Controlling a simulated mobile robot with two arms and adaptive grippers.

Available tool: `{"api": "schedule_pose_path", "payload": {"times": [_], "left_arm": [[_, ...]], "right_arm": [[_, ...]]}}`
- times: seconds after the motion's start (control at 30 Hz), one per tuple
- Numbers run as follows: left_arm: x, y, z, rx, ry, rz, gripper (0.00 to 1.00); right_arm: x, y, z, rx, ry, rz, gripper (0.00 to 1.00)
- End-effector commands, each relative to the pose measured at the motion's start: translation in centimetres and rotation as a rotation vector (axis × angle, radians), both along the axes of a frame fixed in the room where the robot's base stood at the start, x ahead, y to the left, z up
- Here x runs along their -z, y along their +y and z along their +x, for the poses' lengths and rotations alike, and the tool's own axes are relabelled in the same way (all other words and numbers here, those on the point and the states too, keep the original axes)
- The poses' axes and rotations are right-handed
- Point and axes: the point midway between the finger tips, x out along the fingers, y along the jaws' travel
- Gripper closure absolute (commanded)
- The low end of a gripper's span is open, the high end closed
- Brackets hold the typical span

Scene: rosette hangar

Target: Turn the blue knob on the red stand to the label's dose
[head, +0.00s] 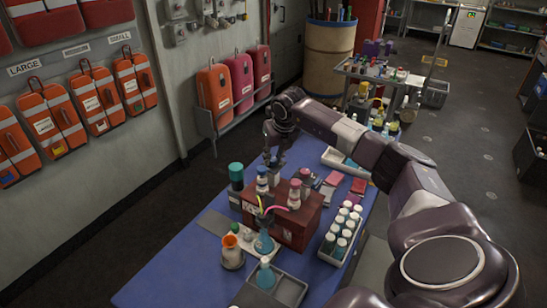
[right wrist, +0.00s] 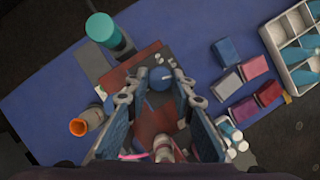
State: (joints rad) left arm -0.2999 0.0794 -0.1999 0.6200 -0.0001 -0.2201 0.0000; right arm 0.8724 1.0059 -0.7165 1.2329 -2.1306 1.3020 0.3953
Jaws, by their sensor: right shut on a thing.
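The red stand (head: 290,230) is a dark red box on the blue table, with bottles standing at its top. In the right wrist view the stand (right wrist: 155,122) lies below my gripper. The blue knob (right wrist: 160,78) shows there as a round blue cap with a small pale mark. My right gripper (right wrist: 160,88) is shut on the knob, a fingertip on each side. In the head view the right gripper (head: 273,158) reaches down behind the stand, and the knob cannot be made out. No dose label is readable. My left gripper is not in view.
A teal-capped bottle (head: 236,178) stands left of the stand. An orange-mouthed jug (head: 232,254) and a teal flask (head: 264,243) stand in front. A rack of white-capped vials (head: 341,236) is at the right. Bare blue table (head: 175,270) lies at the left front.

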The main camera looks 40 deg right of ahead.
Motion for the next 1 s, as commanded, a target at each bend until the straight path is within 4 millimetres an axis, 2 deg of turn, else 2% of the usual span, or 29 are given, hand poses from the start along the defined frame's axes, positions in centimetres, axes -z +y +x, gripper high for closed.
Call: {"api": "schedule_pose_path", "payload": {"times": [0.2,0.23,0.4,0.73,0.87,1.0], "left_arm": [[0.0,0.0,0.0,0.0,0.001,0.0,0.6],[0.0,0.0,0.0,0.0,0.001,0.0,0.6],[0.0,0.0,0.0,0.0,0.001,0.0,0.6],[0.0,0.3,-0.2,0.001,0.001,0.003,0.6],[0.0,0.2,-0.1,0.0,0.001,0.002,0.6],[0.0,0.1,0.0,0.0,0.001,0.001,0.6]], "right_arm": [[-0.2,-0.1,0.1,0.0,-0.004,-0.001,1.0],[-0.2,-0.1,0.1,0.0,-0.005,-0.002,0.77],[-0.2,-0.1,0.1,0.0,-0.003,-0.001,0.6],[-0.5,0.0,-0.1,-0.001,-0.003,0.0,0.6],[-2.2,0.2,-0.7,-0.001,-0.005,-0.002,0.6],[-4.9,0.5,-1.8,-0.001,-0.006,-0.002,0.6]]}}
